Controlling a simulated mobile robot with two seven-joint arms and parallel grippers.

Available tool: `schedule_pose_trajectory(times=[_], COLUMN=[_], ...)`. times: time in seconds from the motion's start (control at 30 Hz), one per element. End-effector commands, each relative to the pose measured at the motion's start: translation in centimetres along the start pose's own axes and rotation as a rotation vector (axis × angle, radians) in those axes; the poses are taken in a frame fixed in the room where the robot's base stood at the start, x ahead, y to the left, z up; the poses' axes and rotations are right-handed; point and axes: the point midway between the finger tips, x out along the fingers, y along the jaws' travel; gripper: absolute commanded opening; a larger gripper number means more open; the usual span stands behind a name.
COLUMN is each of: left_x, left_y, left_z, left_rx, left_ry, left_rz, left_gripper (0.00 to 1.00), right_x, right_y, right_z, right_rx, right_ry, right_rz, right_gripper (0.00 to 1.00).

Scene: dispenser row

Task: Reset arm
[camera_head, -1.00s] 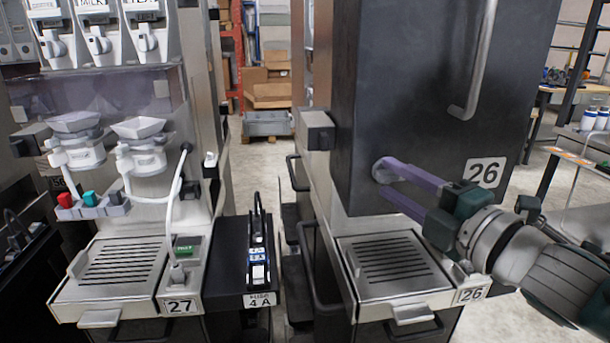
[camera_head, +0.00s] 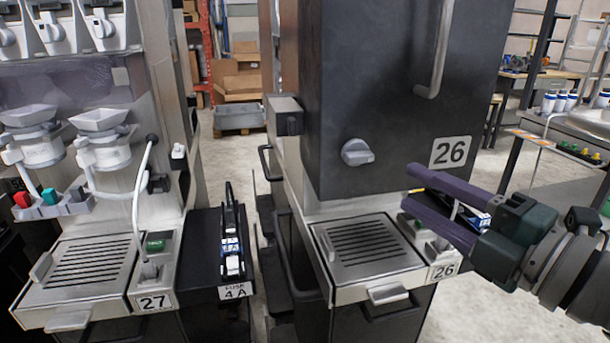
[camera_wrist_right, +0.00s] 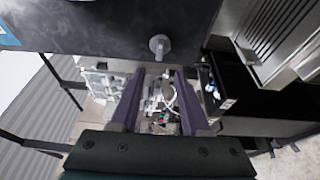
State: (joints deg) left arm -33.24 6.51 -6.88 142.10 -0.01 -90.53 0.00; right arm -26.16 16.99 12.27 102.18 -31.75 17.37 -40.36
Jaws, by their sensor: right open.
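My right gripper (camera_head: 412,186) comes in from the right in the head view, with two purple fingers held apart and nothing between them. It is in front of the dark machine numbered 26 (camera_head: 400,90), to the right of and below its grey knob (camera_head: 357,152). The gripper is clear of the knob. In the right wrist view the spread fingers (camera_wrist_right: 160,76) show with a gap between them, and the knob (camera_wrist_right: 159,46) is beyond their tips. My left gripper is in neither view.
A drip tray (camera_head: 368,247) juts out below the knob. A dispenser numbered 27 (camera_head: 90,200) with a white lever (camera_head: 143,200) stands at left. A black box labelled fuse 4 A (camera_head: 232,265) stands between. A side table (camera_head: 570,140) is at right.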

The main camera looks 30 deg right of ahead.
Motion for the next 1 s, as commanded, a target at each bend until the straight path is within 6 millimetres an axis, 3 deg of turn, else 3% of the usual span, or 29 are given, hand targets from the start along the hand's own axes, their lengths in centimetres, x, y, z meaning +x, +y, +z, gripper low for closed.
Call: schedule_pose_trajectory(times=[0.63, 0.77, 0.87, 1.0], left_x=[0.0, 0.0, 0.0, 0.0], left_y=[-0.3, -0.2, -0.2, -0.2], left_z=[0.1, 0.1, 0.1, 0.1], left_rx=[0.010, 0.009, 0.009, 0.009], left_ry=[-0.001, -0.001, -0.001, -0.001], left_rz=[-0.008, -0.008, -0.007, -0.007], left_gripper=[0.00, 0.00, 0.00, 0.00], right_x=[-0.2, -0.2, -1.1, -4.0], right_y=[-0.1, -1.0, -2.7, -5.8], right_z=[0.1, 0.6, 0.4, -2.0], right_rx=[0.042, 0.225, 0.460, 0.806], right_ry=[-0.030, -0.157, -0.305, -0.516], right_rz=[-0.016, -0.096, -0.207, -0.416], right_gripper=[0.46, 0.46, 0.46, 0.46])
